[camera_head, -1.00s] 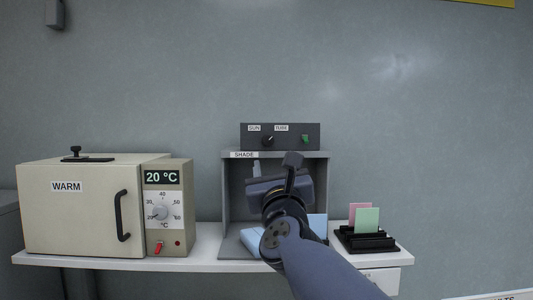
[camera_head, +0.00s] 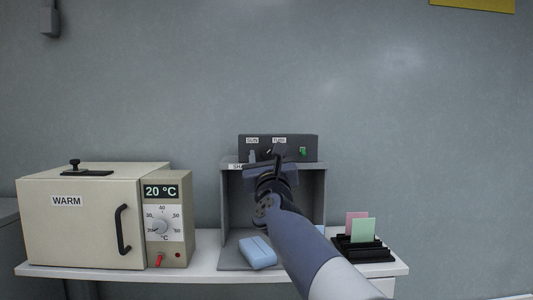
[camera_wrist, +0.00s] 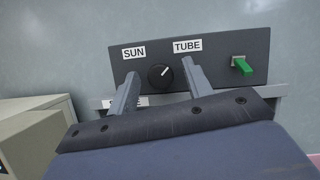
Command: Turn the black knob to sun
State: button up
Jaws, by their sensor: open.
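The black knob (camera_wrist: 160,76) is on a dark control panel (camera_wrist: 218,58) and its white mark points up and right, toward the TUBE label (camera_wrist: 187,45). The SUN label (camera_wrist: 134,52) is up and left of it. My gripper (camera_wrist: 160,84) is open, with one finger to each side of the knob in the wrist view; I cannot tell whether they touch it. In the head view my gripper (camera_head: 265,159) is in front of the panel (camera_head: 306,142) and partly hides the knob.
A green switch (camera_wrist: 241,65) is right of the knob on the panel. The panel sits on a grey open box (camera_head: 314,200) holding a blue item (camera_head: 257,252). A beige WARM oven (camera_head: 82,222) stands left. A black rack (camera_head: 362,250) with cards stands right.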

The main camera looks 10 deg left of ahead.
jog(key=shift+c, duration=0.6)
jog(key=c, duration=0.9)
